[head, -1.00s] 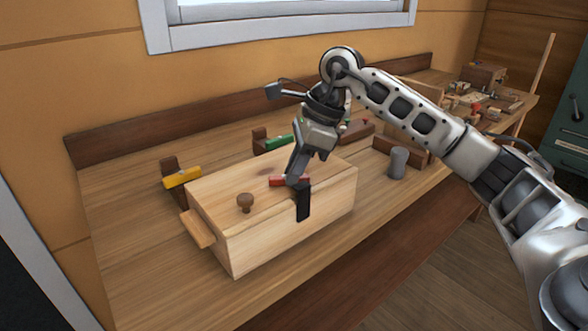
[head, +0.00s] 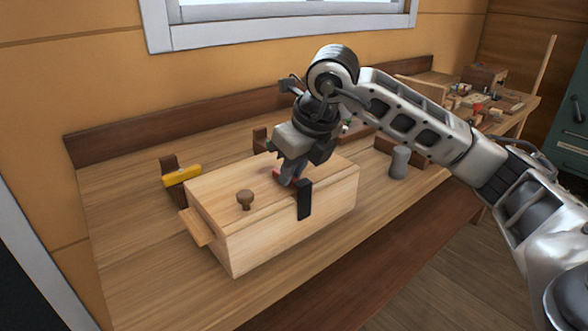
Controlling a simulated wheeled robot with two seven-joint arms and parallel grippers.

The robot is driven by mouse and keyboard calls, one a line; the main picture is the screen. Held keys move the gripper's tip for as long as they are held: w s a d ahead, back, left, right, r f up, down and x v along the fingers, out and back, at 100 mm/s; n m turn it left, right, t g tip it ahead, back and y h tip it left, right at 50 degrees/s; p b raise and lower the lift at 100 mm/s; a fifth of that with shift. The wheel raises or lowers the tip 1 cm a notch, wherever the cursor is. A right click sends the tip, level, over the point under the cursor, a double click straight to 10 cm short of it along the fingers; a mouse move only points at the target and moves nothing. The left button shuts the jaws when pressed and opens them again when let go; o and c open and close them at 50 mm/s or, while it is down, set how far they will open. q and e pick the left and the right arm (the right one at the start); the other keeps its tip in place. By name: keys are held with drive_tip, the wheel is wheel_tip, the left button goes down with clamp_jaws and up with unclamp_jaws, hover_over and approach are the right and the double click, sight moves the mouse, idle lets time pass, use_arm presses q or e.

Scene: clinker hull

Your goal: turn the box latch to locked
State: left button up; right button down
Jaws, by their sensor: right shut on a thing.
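The wooden box (head: 275,232) sits on the workbench with a round brown knob (head: 245,199) on its lid. The red latch handle (head: 277,172) is on the lid near the front edge, above a black strip (head: 304,200) on the front face. My right gripper (head: 287,178) is shut on the red latch handle from above. Its fingers hide most of the handle, which appears to lie at a slant, so its exact angle is hard to tell. My left gripper is not in view.
A grey cylinder (head: 399,162) stands to the right. Dark wooden pieces and loose parts lie farther right. The bench (head: 130,250) is clear left of the box.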

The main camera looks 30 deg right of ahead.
drive_tip(key=shift+a+m, duration=0.1)
drive_tip(key=shift+m, duration=0.5)
drive_tip(key=shift+h, duration=0.3)
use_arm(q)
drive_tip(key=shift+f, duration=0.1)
use_arm(e)
drive_tip(key=c, duration=1.4)
unclamp_jaws()
drive_tip(key=shift+r, duration=0.1)
use_arm(q)
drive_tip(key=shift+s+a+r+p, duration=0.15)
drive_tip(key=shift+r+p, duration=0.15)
drive_tip(key=shift+p, duration=0.7)
use_arm(e)
drive_tip(key=v, duration=1.6)
